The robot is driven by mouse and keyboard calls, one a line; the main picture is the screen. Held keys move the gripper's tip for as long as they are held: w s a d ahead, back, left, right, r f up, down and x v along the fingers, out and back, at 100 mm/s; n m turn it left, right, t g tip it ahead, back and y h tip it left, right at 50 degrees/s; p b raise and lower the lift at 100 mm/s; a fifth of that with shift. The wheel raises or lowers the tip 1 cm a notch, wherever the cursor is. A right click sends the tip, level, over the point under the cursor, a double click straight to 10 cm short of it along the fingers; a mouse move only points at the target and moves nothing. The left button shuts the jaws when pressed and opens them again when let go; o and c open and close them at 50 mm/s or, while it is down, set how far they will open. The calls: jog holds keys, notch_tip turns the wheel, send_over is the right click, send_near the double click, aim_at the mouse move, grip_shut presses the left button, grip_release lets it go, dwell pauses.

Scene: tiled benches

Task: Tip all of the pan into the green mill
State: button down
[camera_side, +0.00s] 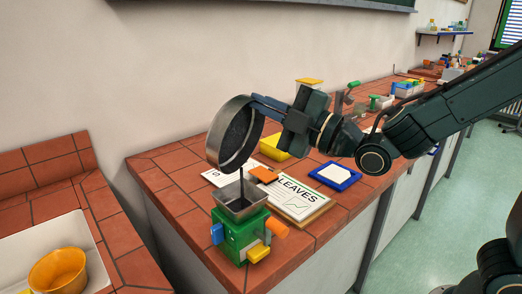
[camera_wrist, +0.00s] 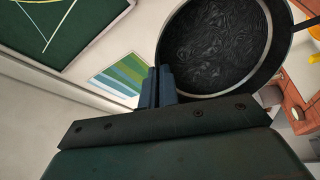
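The round metal pan (camera_side: 228,107) is tipped steeply on its side above the green mill (camera_side: 236,240), its dark inside facing the side camera. A thin dark stream (camera_side: 241,184) runs from its lower edge down into the mill's grey metal hopper (camera_side: 228,200). My gripper (camera_side: 264,102) is shut on the pan at its upper right edge and holds it clear of the hopper. In the wrist view the gripper's blue-grey fingers (camera_wrist: 161,86) are together beside the pan (camera_wrist: 278,42), whose inside looks black and wrinkled. How much it still holds is unclear.
A LEAVES sheet (camera_side: 306,203), an orange block (camera_side: 264,174), a blue-framed pad (camera_side: 334,175) and a yellow tray (camera_side: 285,148) lie behind and right of the mill. The mill stands near the bench's front corner. A yellow bowl (camera_side: 58,272) sits in the basin at left.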

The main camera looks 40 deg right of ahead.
jog(key=shift+s+d+f+t, duration=0.2)
jog(key=shift+s+t, duration=0.3)
jog(key=shift+s, duration=0.1)
dwell(1.8)
jog(key=shift+w+a+r+g, duration=0.2)
jog(key=shift+w+g, duration=0.25)
jog(key=shift+w, duration=0.15)
jog(key=shift+w+a+r+g, duration=0.2)
jog(key=shift+w+g, duration=0.25)
jog(key=shift+w, duration=0.1)
